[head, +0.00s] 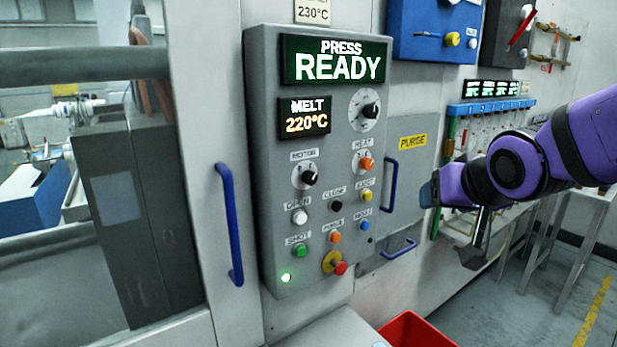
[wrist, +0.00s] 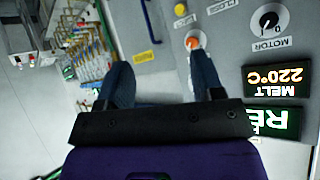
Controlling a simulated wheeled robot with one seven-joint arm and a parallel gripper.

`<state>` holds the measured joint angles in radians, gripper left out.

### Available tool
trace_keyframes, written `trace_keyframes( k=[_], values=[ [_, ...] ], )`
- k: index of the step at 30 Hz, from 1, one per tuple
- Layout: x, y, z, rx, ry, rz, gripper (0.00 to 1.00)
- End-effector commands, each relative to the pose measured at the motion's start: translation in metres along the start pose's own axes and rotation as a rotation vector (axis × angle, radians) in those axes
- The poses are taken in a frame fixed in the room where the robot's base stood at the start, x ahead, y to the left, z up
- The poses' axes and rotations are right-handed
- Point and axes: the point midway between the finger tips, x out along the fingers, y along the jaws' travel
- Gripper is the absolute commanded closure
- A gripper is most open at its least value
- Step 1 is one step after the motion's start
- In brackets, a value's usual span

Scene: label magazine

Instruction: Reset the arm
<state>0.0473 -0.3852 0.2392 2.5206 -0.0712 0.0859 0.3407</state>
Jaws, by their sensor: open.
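My gripper (head: 474,254) hangs at the end of my purple arm, to the right of the grey control panel (head: 262,120) in the head view. It is apart from the panel, with nothing visible in its grasp. In the wrist view the two dark fingers of my gripper (wrist: 161,68) are spread, with an empty gap between them. The panel shows upside down there, its orange heat knob (wrist: 193,42) close to the right finger in the picture. The panel display (head: 336,62) reads PRESS READY, and the melt display (head: 305,115) reads 220°C.
A blue door handle (head: 229,225) is left of the panel, and another blue handle (head: 389,186) is on the purge cover. A red bin (head: 415,329) stands below. A blue rack with hoses (head: 490,107) is behind my arm. Open floor shows at the lower right.

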Motion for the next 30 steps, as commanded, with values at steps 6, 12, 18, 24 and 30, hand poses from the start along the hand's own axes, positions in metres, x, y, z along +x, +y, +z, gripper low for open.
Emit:
trace_keyframes(
  k=[6, 12, 18, 24, 30],
  values=[
    [-0.069, 0.043, 0.030, -0.041, -0.188, 0.104, 0.39],
    [-0.123, 0.065, 0.065, -0.060, -0.355, 0.113, 0.39],
    [-0.148, 0.073, 0.083, -0.070, -0.438, 0.097, 0.39],
    [-0.150, 0.073, 0.085, -0.071, -0.448, 0.095, 0.39],
    [-0.150, 0.073, 0.085, -0.071, -0.447, 0.095, 0.39]
  ],
)
